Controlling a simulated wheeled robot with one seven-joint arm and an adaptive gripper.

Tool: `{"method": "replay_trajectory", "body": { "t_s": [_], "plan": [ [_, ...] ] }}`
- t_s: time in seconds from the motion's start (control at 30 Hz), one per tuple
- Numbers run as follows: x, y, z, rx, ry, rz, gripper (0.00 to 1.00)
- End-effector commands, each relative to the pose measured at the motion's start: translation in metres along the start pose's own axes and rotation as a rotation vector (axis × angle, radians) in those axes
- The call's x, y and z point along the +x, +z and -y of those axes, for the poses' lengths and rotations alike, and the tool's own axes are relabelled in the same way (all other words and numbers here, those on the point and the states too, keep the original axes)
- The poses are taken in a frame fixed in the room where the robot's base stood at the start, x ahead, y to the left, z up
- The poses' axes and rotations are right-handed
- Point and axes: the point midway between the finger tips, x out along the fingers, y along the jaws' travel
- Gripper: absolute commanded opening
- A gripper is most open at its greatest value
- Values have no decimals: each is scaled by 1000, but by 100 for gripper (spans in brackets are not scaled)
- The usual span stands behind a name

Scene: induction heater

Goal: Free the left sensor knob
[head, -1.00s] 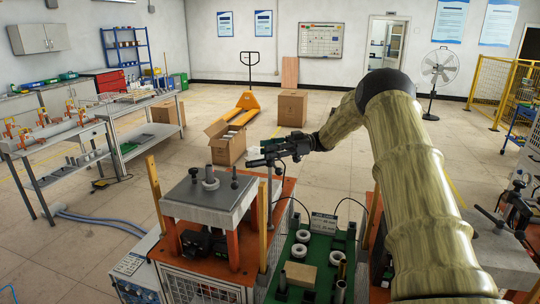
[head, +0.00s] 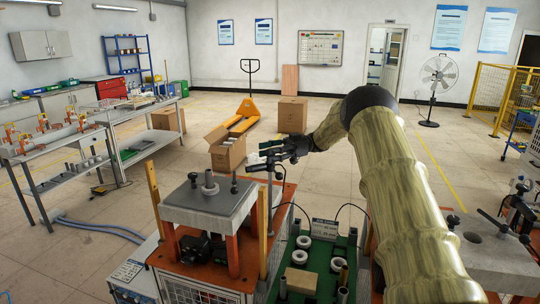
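The left heater has a grey plate (head: 205,208) on orange legs, with a grey ring and small dark knobs standing on top. Just right of the plate stands a thin grey sensor post (head: 270,188) with a short dark crosspiece (head: 257,167) near its top. The sensor knob is too small and too covered to pick out. My dark gripper (head: 268,150) is at the top of this post, pointing left, with its fingers just above the crosspiece. I cannot tell whether it touches the post or whether its fingers are open or shut.
A green tray (head: 318,268) with several pale rings and a tan block lies right of the left heater. Yellow posts (head: 263,233) flank the heater plate. A second heater (head: 490,252) stands at the right. An open cardboard box (head: 228,152) is on the floor behind.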

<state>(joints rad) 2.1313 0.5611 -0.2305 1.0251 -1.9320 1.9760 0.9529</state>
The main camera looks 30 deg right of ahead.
Motion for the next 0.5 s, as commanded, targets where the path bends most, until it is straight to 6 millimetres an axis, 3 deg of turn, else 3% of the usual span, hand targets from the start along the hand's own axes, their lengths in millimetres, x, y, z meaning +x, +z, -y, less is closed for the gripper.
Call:
{"method": "replay_trajectory", "body": {
  "t_s": [0.33,0.5],
  "plan": [
    [0,3,1,6,-2,2,51],
    [-12,4,1,6,-1,3,51]
  ]
}}
